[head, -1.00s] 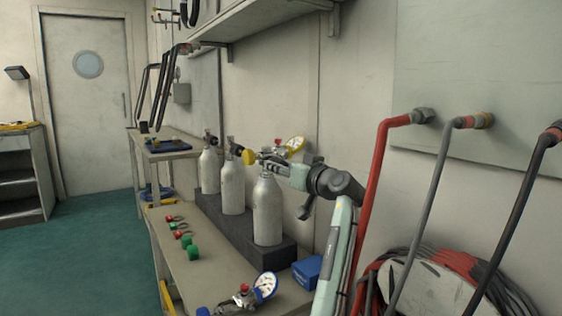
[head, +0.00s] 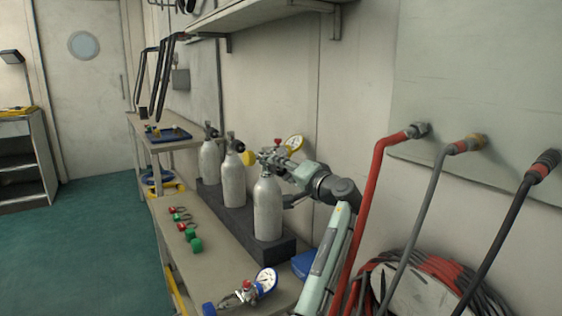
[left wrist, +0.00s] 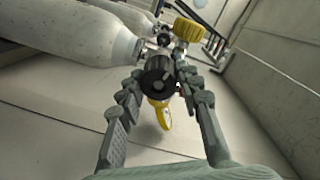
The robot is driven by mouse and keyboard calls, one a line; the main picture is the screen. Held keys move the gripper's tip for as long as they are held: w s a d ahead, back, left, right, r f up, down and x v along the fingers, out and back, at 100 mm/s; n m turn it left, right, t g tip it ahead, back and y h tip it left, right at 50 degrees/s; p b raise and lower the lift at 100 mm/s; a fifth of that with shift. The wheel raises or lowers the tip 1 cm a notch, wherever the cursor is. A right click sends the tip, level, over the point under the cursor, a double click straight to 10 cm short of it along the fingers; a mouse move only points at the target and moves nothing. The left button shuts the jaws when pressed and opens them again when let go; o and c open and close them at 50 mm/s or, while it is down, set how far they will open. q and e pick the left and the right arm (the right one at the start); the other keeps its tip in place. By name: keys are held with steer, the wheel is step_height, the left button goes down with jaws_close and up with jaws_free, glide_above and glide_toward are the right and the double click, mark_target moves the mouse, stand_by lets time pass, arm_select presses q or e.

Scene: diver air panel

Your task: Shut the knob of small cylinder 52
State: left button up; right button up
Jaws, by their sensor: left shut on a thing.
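Three pale grey cylinders stand in a row on a dark block: the far one (head: 209,162), the middle one (head: 233,182) and the nearest one (head: 267,208). No number is readable, so I cannot tell which is 52. My left gripper (head: 270,160) is at the valve on top of the nearest cylinder, reaching in from the right. In the left wrist view my left gripper (left wrist: 160,98) has its fingers on either side of a black round knob (left wrist: 158,82) and is shut on it. The cylinder's shoulder (left wrist: 95,35) lies at upper left. My right gripper is not in view.
A yellow cap (head: 248,158) and a dial gauge (head: 294,142) are close to the valve. The dark block (head: 275,250) stands on a bench (head: 215,262) with small red and green fittings (head: 190,235) and another gauge (head: 265,281). Hoses (head: 365,200) hang at right.

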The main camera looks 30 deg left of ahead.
arm_select(q)
steer(key=shift+m, duration=1.8)
steer(key=m, duration=0.5)
steer(key=shift+g, duration=0.3)
steer(key=m, duration=0.6)
steer(key=shift+f+y, duration=0.1)
steer(key=shift+y, duration=0.3)
steer(key=m, duration=0.9)
steer(key=shift+f+m, duration=0.1)
steer(key=shift+m, duration=0.3)
steer(key=m, duration=0.4)
steer(key=shift+m, duration=0.3)
steer(key=m+t, duration=0.1)
steer(key=m, duration=0.3)
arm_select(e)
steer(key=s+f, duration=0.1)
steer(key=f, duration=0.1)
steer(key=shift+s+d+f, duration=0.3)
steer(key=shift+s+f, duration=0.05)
arm_select(q)
steer(key=shift+m, duration=0.3)
